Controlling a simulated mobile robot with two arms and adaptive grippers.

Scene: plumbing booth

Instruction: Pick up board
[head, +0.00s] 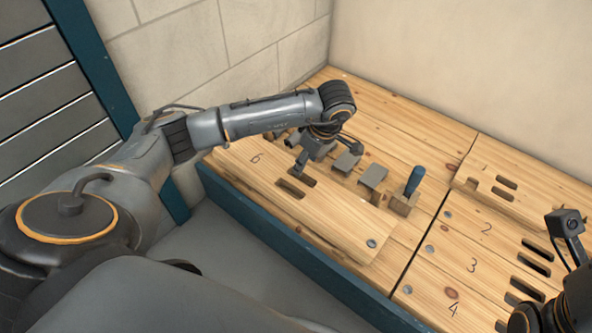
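A long wooden board marked 6 (330,214) lies on the near left part of the wooden bench. It has two dark slots near its middle and a grey disc at its right end. My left gripper (326,158) is over the board's far side, just beyond the slots. Its fingers look spread, with nothing visibly between them; whether one touches the board I cannot tell. My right gripper (548,270) is at the right edge, fingers apart and empty, partly cut off by the frame. Other slotted boards marked 1 (510,185), 2, 3 and 4 lie at the right.
A blue-handled tool (413,182) stands in a wooden block (403,204) behind board 6. Grey metal plates (372,176) stand beside it. The bench has a dark blue front edge (300,262). Walls (450,60) close off the back; a blue post (90,60) stands at left.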

